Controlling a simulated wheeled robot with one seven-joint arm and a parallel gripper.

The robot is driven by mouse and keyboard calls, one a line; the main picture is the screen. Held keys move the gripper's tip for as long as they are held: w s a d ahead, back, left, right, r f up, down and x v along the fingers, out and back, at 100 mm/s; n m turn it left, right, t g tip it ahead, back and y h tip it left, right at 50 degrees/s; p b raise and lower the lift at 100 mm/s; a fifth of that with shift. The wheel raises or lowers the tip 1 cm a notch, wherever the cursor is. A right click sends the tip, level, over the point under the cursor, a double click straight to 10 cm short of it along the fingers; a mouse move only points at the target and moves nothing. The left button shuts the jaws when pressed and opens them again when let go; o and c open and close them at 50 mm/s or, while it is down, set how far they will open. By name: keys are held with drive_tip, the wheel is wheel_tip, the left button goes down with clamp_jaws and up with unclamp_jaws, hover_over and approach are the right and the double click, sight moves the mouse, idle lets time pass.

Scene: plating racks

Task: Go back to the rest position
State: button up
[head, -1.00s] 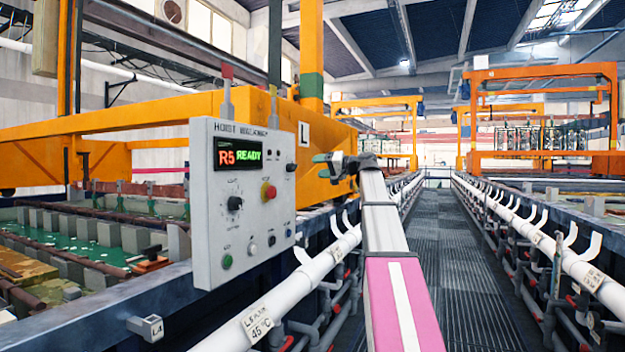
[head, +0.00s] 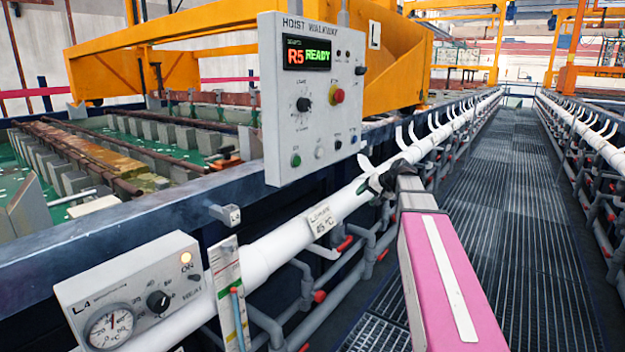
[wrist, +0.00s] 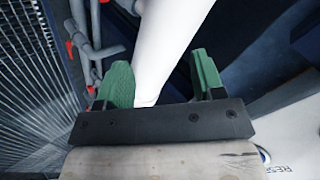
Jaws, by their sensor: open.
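My gripper (head: 372,184) is at the far end of my pink and grey arm, just right of the hoist control panel (head: 312,95) and in front of the white pipe (head: 268,248). In the wrist view my gripper (wrist: 160,78) shows two green fingers spread apart, with nothing held. The white pipe (wrist: 168,45) runs through the picture between the fingers; I cannot tell how far beyond them it lies. The panel shows "R5 READY" and carries a red button and several knobs.
An L4 box (head: 140,295) with a dial and a lit amber lamp stands at the lower left. Green tanks with brown bars (head: 90,160) lie behind the pipe. The grated walkway (head: 500,220) is clear, with another white pipe (head: 590,135) along its right side.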

drive_tip(key=s+a+f+n+g+h, duration=0.1)
drive_tip(key=s+f+g+h, duration=0.5)
drive_tip(key=s+f, duration=1.9)
wheel_tip(320, 180, down, 4)
drive_tip(key=shift+a+f+n+h, duration=0.15)
drive_tip(key=shift+n+h, duration=0.15)
drive_tip(key=shift+h, duration=0.2)
